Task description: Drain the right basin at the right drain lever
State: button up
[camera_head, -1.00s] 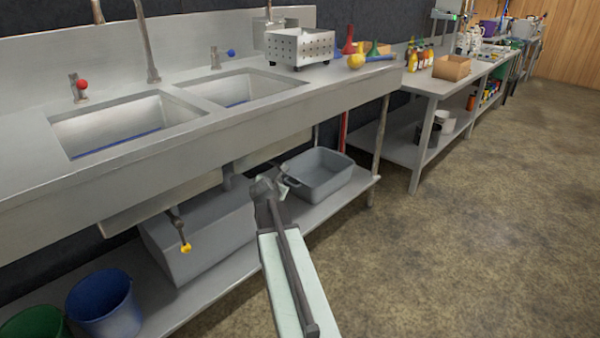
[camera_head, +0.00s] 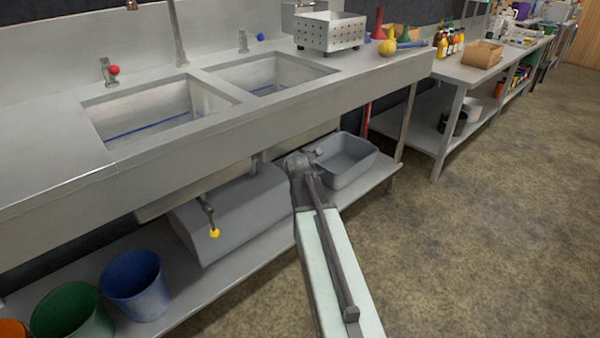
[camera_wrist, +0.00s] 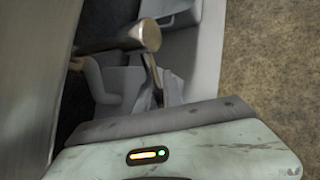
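The right basin (camera_head: 272,76) is the farther of two sunk into the steel counter, and a blue line shows low on its wall. A metal rod with a rounded end (camera_wrist: 140,37), possibly the right drain lever, lies across the wrist view, close in front of my gripper. In the head view my arm hides the spot under the right basin. My gripper (camera_head: 306,160) is below the counter's front edge, near the grey tub (camera_head: 345,160). The left drain lever, with a yellow knob (camera_head: 214,232), hangs under the left basin.
The counter front (camera_head: 200,160) overhangs a lower shelf (camera_head: 235,268). A grey box-like tank (camera_head: 235,215), a blue bucket (camera_head: 135,287) and a green bucket (camera_head: 70,312) stand there. A perforated steel box (camera_head: 330,32) is on top. Floor at right is clear.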

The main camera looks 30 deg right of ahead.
jog(key=o, duration=0.4)
jog(key=shift+s, duration=0.1)
jog(key=shift+a, duration=0.15)
jog(key=p+v, duration=0.5)
jog(key=v, duration=0.2)
jog(key=shift+s+a+r, duration=0.2)
jog(key=shift+s+r, duration=0.05)
jog(key=shift+s, duration=0.05)
jog(key=shift+c, duration=0.3)
